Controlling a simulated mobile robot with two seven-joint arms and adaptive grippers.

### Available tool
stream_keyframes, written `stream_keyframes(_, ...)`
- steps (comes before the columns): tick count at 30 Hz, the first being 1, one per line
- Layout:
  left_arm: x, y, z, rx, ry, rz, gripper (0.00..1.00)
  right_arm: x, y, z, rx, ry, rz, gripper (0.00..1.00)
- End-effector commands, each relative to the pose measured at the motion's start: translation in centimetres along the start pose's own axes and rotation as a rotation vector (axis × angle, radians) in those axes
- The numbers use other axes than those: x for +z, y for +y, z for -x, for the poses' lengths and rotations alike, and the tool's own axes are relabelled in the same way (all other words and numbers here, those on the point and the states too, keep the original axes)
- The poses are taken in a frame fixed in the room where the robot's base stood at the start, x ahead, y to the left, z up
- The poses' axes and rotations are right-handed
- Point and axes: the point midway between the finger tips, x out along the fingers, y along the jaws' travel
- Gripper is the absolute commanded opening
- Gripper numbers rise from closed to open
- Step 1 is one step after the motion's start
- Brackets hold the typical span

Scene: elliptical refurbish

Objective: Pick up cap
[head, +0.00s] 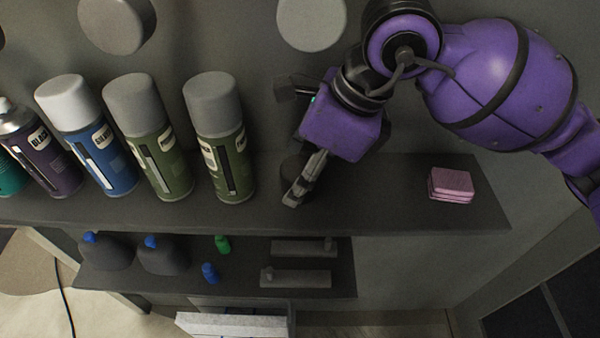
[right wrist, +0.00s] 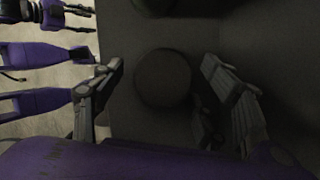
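A dark round cap (right wrist: 162,78) shows between the fingers of my right gripper (right wrist: 168,90) in the right wrist view. A gap shows on both sides of it, so the fingers are open around it and do not appear to touch it. In the head view the right gripper (head: 302,185) reaches down to the upper shelf, and its fingers partly hide the dark cap (head: 289,166) behind them. My left gripper (right wrist: 82,18) is small at the upper left of the right wrist view, its fingers apart and empty. It is outside the head view.
The shelf (head: 380,205) holds several spray cans, the nearest a green one (head: 222,145) left of the right gripper. A pink sponge-like stack (head: 451,185) lies to the right, with bare shelf between. A lower shelf (head: 245,275) holds small bottles and grey bars.

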Motion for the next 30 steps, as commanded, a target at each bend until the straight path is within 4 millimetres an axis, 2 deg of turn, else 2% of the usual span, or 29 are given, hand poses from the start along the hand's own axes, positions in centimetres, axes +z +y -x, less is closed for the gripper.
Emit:
stream_keyframes(1,0.3,0.0,0.1,-0.001,-0.006,0.001,0.4,0.0,0.0,0.0,0.0,0.0,0.0,0.59)
stream_keyframes(6,0.9,-0.1,0.3,-0.002,-0.017,0.001,0.4,0.0,0.0,0.0,0.0,0.0,0.0,0.37)
stream_keyframes(19,-0.1,0.0,0.2,-0.001,-0.001,0.0,0.4,0.1,0.0,0.4,-0.001,0.0,0.0,0.37)
stream_keyframes(23,-1.2,-0.1,0.4,-0.001,0.016,0.002,0.4,0.6,0.0,1.5,-0.004,-0.001,0.001,0.37)
stream_keyframes(29,-3.3,0.0,0.9,0.001,0.045,0.006,0.4,1.7,0.0,4.1,-0.008,-0.003,0.003,0.37)
stream_keyframes(30,-2.6,0.2,0.9,0.004,0.032,0.006,0.4,0.5,-0.1,3.9,-0.005,0.001,-0.002,0.37)
